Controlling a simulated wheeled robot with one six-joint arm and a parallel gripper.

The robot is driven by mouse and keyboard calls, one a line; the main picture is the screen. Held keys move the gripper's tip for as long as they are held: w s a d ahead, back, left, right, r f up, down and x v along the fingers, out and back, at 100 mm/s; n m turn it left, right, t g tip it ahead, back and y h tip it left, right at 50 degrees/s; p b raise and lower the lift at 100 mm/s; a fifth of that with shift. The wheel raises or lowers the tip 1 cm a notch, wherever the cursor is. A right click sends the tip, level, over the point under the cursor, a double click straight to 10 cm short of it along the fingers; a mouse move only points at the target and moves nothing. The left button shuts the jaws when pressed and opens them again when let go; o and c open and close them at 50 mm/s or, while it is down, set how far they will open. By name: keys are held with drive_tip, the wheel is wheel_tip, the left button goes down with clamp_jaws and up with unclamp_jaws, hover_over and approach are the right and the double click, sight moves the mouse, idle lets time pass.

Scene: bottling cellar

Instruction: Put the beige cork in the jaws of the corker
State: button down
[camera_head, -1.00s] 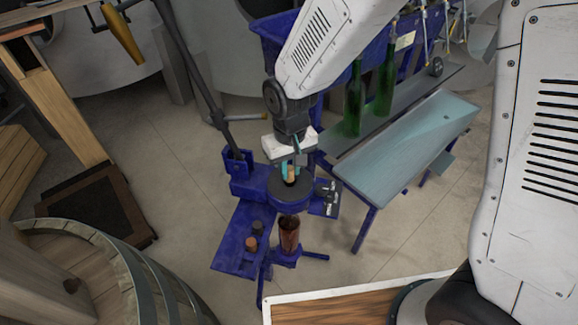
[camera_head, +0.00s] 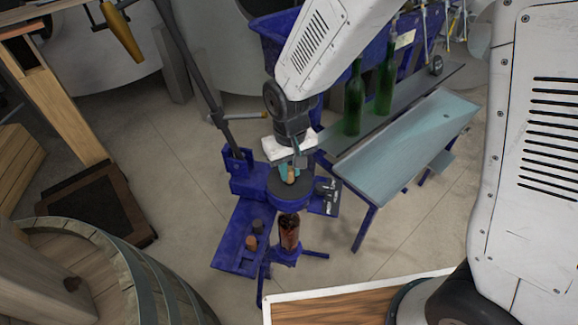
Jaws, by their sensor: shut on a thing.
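The beige cork (camera_head: 291,175) is between the fingertips of my gripper (camera_head: 292,171), which is shut on it. The cork is upright or nearly so, over the round dark top of the blue corker (camera_head: 245,190). I cannot tell whether its lower end is inside the opening of the jaws or just above it. A brown bottle (camera_head: 289,232) stands upright in the corker below the round head.
A brown cork (camera_head: 250,243) and a dark cork (camera_head: 257,226) stand on the corker's blue side tray (camera_head: 228,250). The corker's long lever (camera_head: 190,70) rises at the left. Green bottles (camera_head: 353,100) stand on a metal shelf behind. A barrel (camera_head: 140,285) is at lower left.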

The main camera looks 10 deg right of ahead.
drive_tip(key=shift+f, duration=0.8)
drive_tip(key=c, duration=1.2)
unclamp_jaws()
wheel_tip(320, 180, up, 8)
drive_tip(key=shift+f, duration=0.1)
